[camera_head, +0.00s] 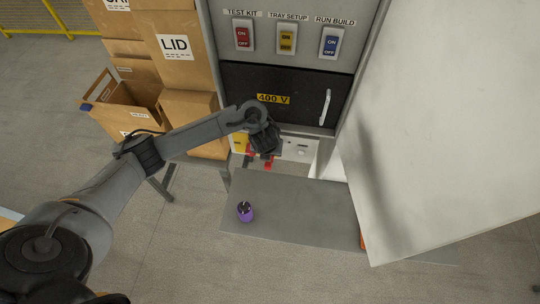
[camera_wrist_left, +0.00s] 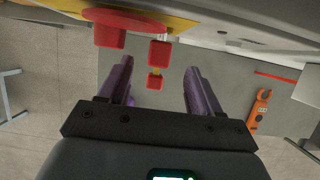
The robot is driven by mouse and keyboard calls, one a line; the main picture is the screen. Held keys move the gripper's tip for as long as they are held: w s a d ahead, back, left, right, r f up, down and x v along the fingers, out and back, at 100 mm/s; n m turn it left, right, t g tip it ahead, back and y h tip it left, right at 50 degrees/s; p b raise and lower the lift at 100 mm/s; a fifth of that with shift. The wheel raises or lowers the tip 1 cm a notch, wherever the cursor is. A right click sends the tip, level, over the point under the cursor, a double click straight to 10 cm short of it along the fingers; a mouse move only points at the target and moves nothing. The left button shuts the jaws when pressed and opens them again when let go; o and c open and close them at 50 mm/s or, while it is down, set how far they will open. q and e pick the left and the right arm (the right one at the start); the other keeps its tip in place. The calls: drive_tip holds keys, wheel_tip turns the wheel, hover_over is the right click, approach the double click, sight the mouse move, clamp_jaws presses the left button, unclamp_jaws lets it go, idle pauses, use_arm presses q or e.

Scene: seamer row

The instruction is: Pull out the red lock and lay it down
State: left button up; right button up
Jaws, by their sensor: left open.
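The red lock (camera_wrist_left: 159,52) hangs at the yellow-backed switch on the cabinet's lower front, with a bit of silver shackle showing above it. A smaller red and yellow piece (camera_wrist_left: 155,78) shows just below it. The red switch handle (camera_wrist_left: 108,35) is beside it on the left. In the head view a red part (camera_head: 268,166) shows below my left gripper (camera_head: 264,152), which hides much of the switch. In the wrist view my left gripper (camera_wrist_left: 158,66) is open, its two purple fingers on either side of the lock, with gaps and no clear contact. My right gripper is not in view.
A grey mat (camera_head: 300,205) below the cabinet holds a purple cylinder (camera_head: 245,212). An orange clamp tool (camera_wrist_left: 259,108) and a red stick (camera_wrist_left: 275,77) lie beyond the fingers. A large white panel (camera_head: 450,120) blocks the right. Cardboard boxes (camera_head: 185,75) stand left.

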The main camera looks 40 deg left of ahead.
sight(268, 167)
use_arm(q)
drive_tip(key=shift+b+x, duration=0.6)
drive_tip(key=shift+x, duration=2.8)
drive_tip(key=c, duration=1.1)
drive_tip(key=shift+r, duration=0.1)
drive_tip(key=shift+s+d, duration=0.1)
drive_tip(key=shift+s+d+p, duration=0.25)
drive_tip(key=shift+s+p, duration=0.3)
drive_tip(key=shift+s+d+p, duration=0.3)
drive_tip(key=shift+s+p, duration=0.1)
drive_tip(key=shift+s, duration=0.1)
drive_tip(key=shift+s+d+p, duration=0.4)
drive_tip(key=shift+s, duration=0.25)
drive_tip(key=shift+s+d+p, duration=0.4)
drive_tip(key=shift+s, duration=0.2)
